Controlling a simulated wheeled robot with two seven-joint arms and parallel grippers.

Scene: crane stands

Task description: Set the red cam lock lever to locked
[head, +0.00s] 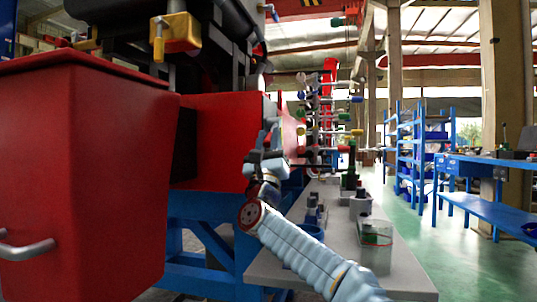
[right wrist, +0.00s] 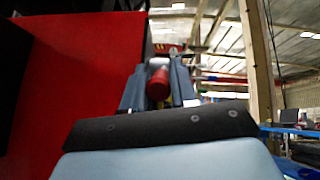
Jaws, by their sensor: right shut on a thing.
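The red cam lock lever (right wrist: 158,84) shows in the right wrist view as a short red grip with a pale end. It lies between the two dark fingers of my right gripper (right wrist: 158,80), which is shut on it. The lever's base and any lock marking are too small or hidden to read. My left gripper is in neither view.
A large red bin (head: 85,170) with a metal handle fills the left. A grey bench (head: 320,240) with several small fixtures stands under my right arm. Blue shelving (head: 410,150) and a blue workbench (head: 490,215) stand at the right, with green floor (head: 440,265) free between.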

